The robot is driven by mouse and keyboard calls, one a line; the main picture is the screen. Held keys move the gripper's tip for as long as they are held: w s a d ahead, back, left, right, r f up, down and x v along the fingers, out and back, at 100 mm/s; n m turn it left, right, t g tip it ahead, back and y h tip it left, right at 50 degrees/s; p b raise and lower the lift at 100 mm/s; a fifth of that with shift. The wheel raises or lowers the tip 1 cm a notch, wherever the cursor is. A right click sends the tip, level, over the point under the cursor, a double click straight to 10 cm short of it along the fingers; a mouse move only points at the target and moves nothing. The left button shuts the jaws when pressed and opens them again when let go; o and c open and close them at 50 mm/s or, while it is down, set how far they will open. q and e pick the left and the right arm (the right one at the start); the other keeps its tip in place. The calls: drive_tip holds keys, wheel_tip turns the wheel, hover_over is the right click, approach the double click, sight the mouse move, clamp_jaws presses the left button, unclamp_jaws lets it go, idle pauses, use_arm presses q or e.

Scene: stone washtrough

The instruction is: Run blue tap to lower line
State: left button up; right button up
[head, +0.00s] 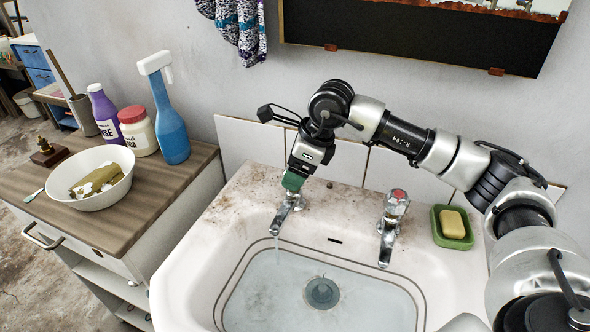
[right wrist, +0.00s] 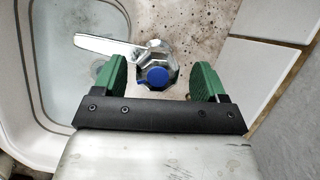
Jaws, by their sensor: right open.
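The blue tap (head: 285,212) stands at the back left of the stone washtrough (head: 190,262). A thin stream of water falls from its spout. Pale water (head: 352,300) covers the basin floor and drain, below two dark lines (head: 250,250) around the basin wall; its exact gap to the lower line is hard to tell. My right gripper (head: 293,184) points down over the tap's knob, hiding it in the head view. In the right wrist view its green fingers are open on either side of the blue-capped knob (right wrist: 157,76). My left gripper is out of view.
The red tap (head: 392,222) and a green dish (head: 440,238) with yellow soap (head: 453,224) stand on the right of the rim. A wooden-topped cabinet (head: 150,215) at left holds a white bowl (head: 98,198), bottles and a blue spray bottle (head: 172,135). Tiles back the trough.

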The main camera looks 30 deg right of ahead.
drive_tip(key=shift+s+f, duration=0.15)
drive_tip(key=shift+f, duration=0.3)
drive_tip(key=shift+w, duration=0.2)
drive_tip(key=shift+w+a, duration=0.15)
drive_tip(key=c, duration=0.9)
drive_tip(key=shift+m, duration=0.3)
drive_tip(key=m+t+h+b, duration=0.1)
drive_tip(key=m+b, duration=0.1)
drive_tip(key=m, duration=0.2)
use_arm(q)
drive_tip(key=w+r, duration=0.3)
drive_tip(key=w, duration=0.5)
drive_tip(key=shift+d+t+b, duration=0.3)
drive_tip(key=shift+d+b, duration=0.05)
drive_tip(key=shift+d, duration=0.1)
use_arm(e)
drive_tip(key=shift+r+m+t+h, duration=0.25)
drive_tip(key=shift+m+h, duration=0.35)
drive_tip(key=shift+m, duration=0.5)
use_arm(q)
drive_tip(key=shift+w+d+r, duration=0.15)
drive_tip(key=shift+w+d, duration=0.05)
